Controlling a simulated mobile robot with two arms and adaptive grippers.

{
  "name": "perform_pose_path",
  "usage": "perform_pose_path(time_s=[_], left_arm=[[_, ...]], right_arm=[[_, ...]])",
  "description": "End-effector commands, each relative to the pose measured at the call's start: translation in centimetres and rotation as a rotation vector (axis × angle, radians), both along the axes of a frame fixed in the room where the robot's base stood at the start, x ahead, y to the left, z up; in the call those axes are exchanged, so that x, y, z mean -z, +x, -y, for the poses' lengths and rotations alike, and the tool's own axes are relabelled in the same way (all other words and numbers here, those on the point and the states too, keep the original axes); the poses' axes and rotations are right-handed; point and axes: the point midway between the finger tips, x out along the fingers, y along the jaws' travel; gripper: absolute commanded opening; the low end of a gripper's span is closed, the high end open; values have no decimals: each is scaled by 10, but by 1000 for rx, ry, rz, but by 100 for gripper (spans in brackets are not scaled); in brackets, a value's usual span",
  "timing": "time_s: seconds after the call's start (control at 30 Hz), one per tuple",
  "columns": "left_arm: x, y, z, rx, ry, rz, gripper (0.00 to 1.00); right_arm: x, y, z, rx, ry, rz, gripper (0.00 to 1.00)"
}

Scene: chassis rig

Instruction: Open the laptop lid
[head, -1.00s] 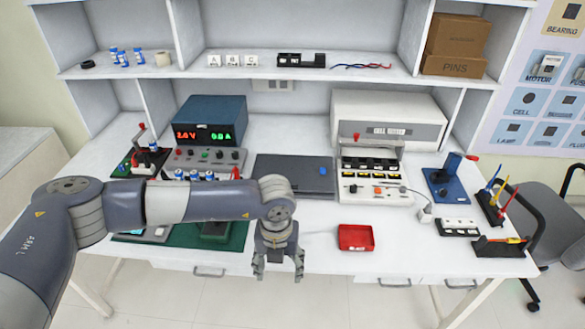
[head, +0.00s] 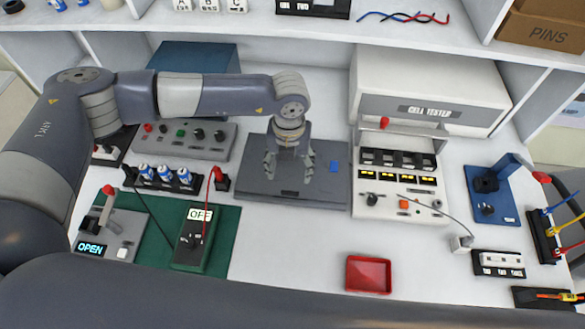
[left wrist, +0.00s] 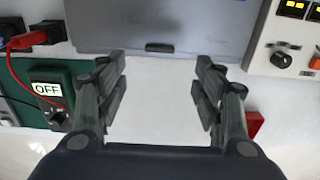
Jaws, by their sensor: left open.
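The laptop (head: 310,188) is a flat dark grey slab with its lid shut, lying on the white bench in the head view. A small blue patch (head: 335,167) is on its lid at the right. My left gripper (head: 289,180) is open and empty, and in the head view it overlaps the laptop. In the left wrist view the front edge of the laptop (left wrist: 159,47), with a small dark notch, lies beyond the spread fingers (left wrist: 163,95). I cannot tell a touch. My right gripper is not in view.
A cell tester (head: 430,85) and its panel (head: 400,215) stand right of the laptop. A red tray (head: 368,274) lies in front, right. A green mat (head: 222,240) with a box marked OFF (head: 193,236) lies front left. The bench between mat and tray is clear.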

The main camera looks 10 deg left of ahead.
Motion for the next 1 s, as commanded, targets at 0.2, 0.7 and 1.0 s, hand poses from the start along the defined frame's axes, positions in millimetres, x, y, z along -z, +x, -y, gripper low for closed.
perform_pose_path(time_s=[0.2,0.7,1.0], left_arm=[[26,-2,0,-1,2,-4,62],[102,0,0,-1,1,-1,62],[107,0,0,0,1,0,62]], right_arm=[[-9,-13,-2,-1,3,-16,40],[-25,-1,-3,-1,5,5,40],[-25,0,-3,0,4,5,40]])
